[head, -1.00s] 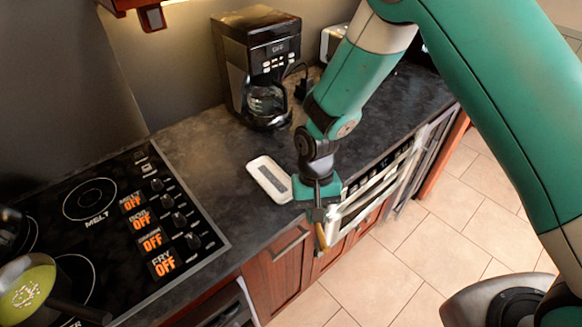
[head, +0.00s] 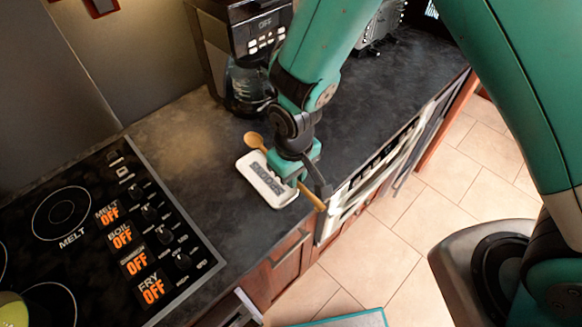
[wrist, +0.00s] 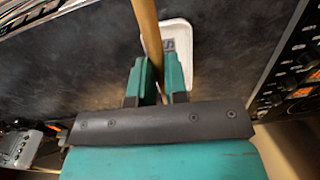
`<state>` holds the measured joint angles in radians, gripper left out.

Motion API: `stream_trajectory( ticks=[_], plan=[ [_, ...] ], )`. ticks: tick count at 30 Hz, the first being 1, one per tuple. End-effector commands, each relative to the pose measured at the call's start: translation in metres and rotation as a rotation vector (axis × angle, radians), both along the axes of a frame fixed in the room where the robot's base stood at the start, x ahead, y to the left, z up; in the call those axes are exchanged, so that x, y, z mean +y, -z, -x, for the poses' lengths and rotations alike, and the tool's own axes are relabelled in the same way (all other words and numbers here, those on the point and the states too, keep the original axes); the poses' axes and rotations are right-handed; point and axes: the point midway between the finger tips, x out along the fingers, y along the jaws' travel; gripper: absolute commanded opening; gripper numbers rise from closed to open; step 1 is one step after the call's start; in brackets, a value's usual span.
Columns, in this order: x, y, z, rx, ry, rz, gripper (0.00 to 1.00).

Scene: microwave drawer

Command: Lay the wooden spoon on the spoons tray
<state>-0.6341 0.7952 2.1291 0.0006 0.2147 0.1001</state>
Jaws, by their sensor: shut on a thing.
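My gripper (head: 296,184) is shut on the wooden spoon (head: 254,141), holding it by the handle. In the head view the spoon's bowl points to the upper left and its handle end (head: 315,202) sticks out at the lower right. The white spoons tray (head: 247,171) lies on the dark counter, just below and left of my gripper. In the wrist view the spoon handle (wrist: 150,45) passes between the fingers (wrist: 158,82), and the tray (wrist: 183,27) shows behind it. The spoon overlaps the tray's right side in the head view; I cannot tell whether they touch.
A black coffee maker (head: 245,60) stands behind the tray. A black stove top (head: 85,240) with several knobs and burners lies to the left. The counter's front edge, above wooden drawers (head: 285,265), runs close to the tray. Bare counter (head: 180,140) lies left of the tray.

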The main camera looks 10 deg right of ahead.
Motion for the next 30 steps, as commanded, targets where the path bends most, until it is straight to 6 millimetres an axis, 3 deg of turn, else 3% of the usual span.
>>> stream_trajectory(
  ticks=[11,30],
  plan=[
    [0.004,0.005,0.001,0.002,-0.007,0.001,0.00],
    [0.002,0.062,0.000,0.002,-0.002,0.001,0.00]
  ],
)
